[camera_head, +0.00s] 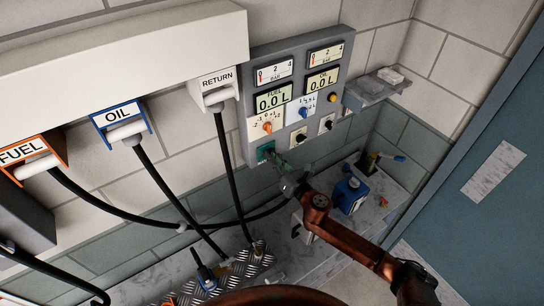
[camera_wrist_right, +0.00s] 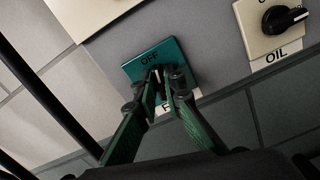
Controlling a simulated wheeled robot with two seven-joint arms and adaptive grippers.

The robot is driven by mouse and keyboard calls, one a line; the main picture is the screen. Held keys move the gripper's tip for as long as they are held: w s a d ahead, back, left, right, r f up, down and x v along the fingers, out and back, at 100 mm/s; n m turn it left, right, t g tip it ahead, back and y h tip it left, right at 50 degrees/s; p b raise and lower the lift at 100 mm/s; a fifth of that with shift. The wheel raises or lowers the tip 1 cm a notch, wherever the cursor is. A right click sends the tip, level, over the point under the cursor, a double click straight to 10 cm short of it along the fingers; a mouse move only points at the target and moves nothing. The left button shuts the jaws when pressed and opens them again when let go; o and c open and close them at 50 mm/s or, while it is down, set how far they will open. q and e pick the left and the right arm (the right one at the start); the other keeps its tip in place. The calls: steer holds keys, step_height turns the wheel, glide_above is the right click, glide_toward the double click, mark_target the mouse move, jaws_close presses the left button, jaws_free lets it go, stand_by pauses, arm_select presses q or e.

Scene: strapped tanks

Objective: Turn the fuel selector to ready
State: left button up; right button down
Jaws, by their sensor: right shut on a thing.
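The fuel selector is a dark knob on a teal plate (camera_head: 265,149), low on the left of the grey control panel. In the right wrist view the teal plate (camera_wrist_right: 138,66) reads OFF at its top edge, and a label below it is mostly covered. My right gripper (camera_wrist_right: 163,74) is shut on the knob (camera_wrist_right: 157,72), one finger on each side. The knob's white mark shows between the fingertips, roughly towards OFF. The right gripper (camera_head: 272,160) also reaches the plate in the head view. My left gripper is not in view.
The oil selector (camera_wrist_right: 285,18) sits right of the fuel plate. The grey panel (camera_head: 288,50) carries gauges and 0.0 L displays above. Black hoses (camera_head: 222,160) hang close on the left. A blue container (camera_head: 348,194) stands below right, under a small grey shelf (camera_head: 368,90).

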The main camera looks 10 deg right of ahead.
steer(key=shift+w+d+f+m+p, duration=0.1)
steer(key=shift+m+p, duration=0.55)
steer(key=shift+m, duration=3.15)
steer(key=shift+d+f+m+p, duration=0.1)
steer(key=shift+m+p, duration=0.55)
steer(key=shift+m, duration=3.15)
steer(key=c, duration=2)
jaws_free()
